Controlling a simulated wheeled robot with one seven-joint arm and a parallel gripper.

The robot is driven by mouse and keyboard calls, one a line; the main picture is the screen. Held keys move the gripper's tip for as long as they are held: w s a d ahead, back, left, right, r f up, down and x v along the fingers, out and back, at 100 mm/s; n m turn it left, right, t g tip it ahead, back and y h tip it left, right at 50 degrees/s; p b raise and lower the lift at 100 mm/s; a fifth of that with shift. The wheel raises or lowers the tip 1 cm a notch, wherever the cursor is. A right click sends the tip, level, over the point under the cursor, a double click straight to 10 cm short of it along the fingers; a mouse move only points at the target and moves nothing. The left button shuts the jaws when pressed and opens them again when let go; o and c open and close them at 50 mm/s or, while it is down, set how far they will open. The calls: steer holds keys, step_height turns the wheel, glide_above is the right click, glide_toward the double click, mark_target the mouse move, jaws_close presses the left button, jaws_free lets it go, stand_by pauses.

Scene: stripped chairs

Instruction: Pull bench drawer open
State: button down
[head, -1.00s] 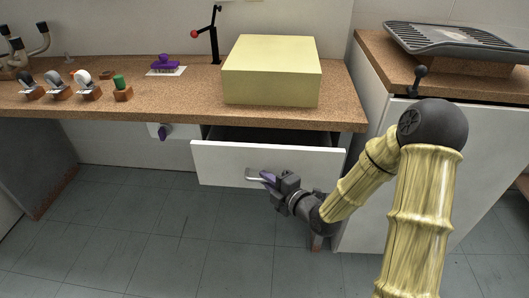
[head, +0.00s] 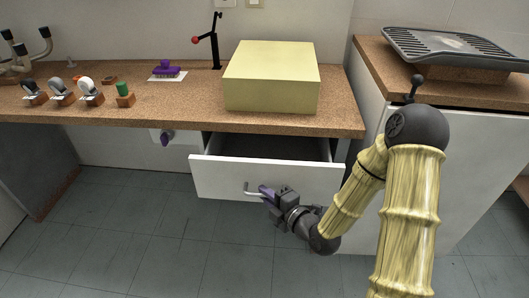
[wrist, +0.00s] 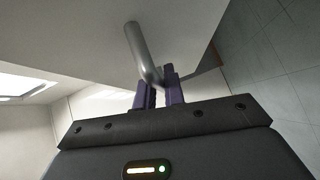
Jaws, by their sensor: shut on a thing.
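The white bench drawer (head: 265,178) stands partly out from under the brown bench top, and its dark inside shows behind the front. Its metal bar handle (head: 252,191) is on the front panel. My gripper (head: 266,191) is at the right part of the handle, with its purple fingers shut on it. In the wrist view the handle (wrist: 143,50) runs down to between the purple fingers (wrist: 159,90). The fingers hide the part of the handle they hold.
A pale yellow box (head: 270,78) sits on the bench (head: 190,100) above the drawer. A white cabinet (head: 460,160) with a grey tray (head: 455,45) on top stands at the right, close to my arm. Open tiled floor (head: 130,235) lies in front.

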steer(key=shift+s+p, duration=0.65)
steer(key=shift+p, duration=0.5)
steer(key=shift+s+p, duration=1.35)
steer(key=shift+p, duration=1.95)
steer(key=s+p, duration=0.9)
steer(key=s, duration=0.2)
steer(key=shift+a+p, duration=0.2)
steer(key=shift+p, duration=0.15)
steer(key=c, duration=0.8)
jaws_free()
steer(key=p+v, duration=0.5)
steer(key=v, duration=0.1)
steer(key=shift+w, duration=0.1)
